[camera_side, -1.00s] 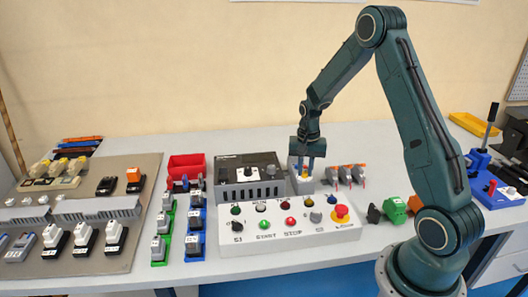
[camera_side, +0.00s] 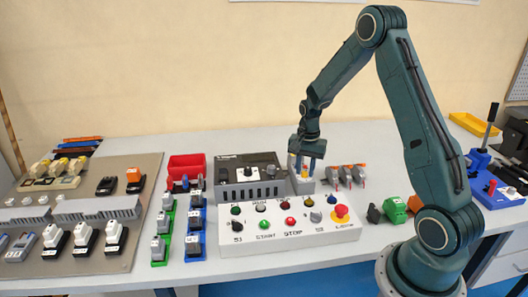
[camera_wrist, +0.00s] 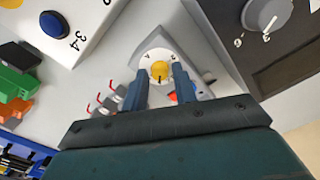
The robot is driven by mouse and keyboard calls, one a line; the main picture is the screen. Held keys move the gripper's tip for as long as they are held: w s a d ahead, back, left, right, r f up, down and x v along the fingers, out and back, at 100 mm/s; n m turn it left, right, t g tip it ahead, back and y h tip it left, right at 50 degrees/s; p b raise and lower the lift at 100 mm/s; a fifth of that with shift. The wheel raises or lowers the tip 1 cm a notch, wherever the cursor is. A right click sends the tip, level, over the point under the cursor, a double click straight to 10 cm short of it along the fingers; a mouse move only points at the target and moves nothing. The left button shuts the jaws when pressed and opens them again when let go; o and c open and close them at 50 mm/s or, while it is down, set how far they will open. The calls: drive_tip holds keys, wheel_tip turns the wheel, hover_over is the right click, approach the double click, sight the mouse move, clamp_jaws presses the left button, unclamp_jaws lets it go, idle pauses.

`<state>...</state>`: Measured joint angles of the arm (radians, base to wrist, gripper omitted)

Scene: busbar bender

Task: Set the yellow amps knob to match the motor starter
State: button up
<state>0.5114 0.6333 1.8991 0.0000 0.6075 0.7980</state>
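The yellow amps knob (camera_wrist: 160,71) is a small round dial with a dark mark, set in a white face with printed characters on the grey motor starter (camera_wrist: 194,52). In the side view the motor starter (camera_side: 303,186) stands just right of the black-topped box. My gripper (camera_wrist: 160,78) points down at the knob, with a blue finger on each side of it. A narrow gap shows between knob and fingers, so the gripper looks open. In the side view my gripper (camera_side: 302,176) is right over the starter and partly hides it. The fingertips' exact height is unclear.
The black-topped box (camera_side: 250,172) with a grey knob stands close on the left. The white button panel (camera_side: 285,232) lies in front. The bench behind the starter is clear.

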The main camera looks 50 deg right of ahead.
sight(304, 173)
drive_tip(key=shift+o, duration=0.9)
wheel_tip(304, 173, up, 14)
drive_tip(key=shift+f, duration=0.1)
idle(0.4)
drive_tip(key=s+a+r+n+t, duration=0.3)
drive_tip(key=s+a+r+n, duration=0.45)
drive_tip(key=a+r, duration=0.4)
drive_tip(key=s+a+n+t, duration=0.2)
drive_tip(key=s+a+n, duration=0.5)
drive_tip(key=s+a, duration=0.3)
drive_tip(key=s, duration=0.3)
drive_tip(key=shift+s+f+t, duration=0.15)
drive_tip(key=shift+f+t, duration=0.15)
drive_tip(key=shift+f, duration=0.05)
